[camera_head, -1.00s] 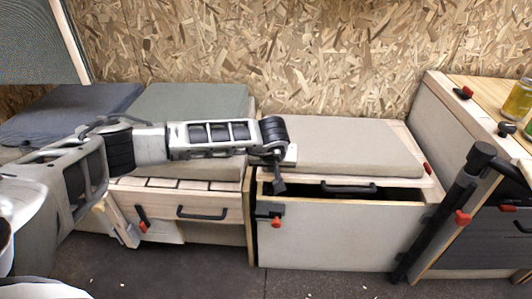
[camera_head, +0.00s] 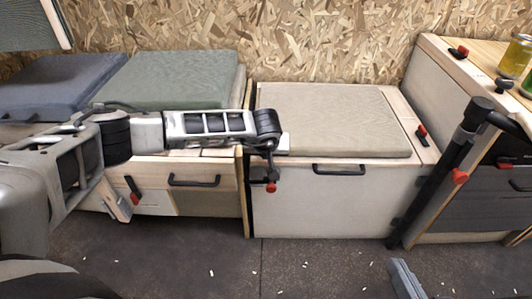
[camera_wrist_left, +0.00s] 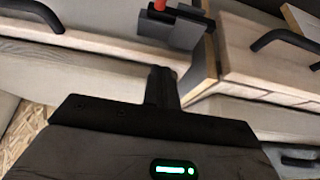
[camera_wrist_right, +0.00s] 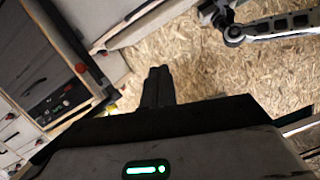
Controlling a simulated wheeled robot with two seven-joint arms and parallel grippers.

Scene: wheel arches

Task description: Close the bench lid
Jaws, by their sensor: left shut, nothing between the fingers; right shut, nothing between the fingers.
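The bench lid (camera_head: 335,120), a wooden frame with a beige cushion, lies flat on the middle bench box (camera_head: 330,205). No dark gap shows along its front edge above the black handle (camera_head: 338,169). My left gripper (camera_head: 270,172) is shut and empty at the lid's front left corner, pointing down by the red-knobbed latch (camera_head: 271,187); whether it touches the lid is unclear. The latch (camera_wrist_left: 172,28) and the shut left fingers (camera_wrist_left: 162,85) show in the left wrist view.
A green-cushioned bench (camera_head: 170,80) and a blue-grey cushion (camera_head: 65,85) stand left. A black post (camera_head: 435,175) stands by the bench's right end, beside a cabinet (camera_head: 455,85) with cans. The chipboard wall (camera_head: 300,40) is behind. Floor (camera_head: 300,265) in front is mostly clear.

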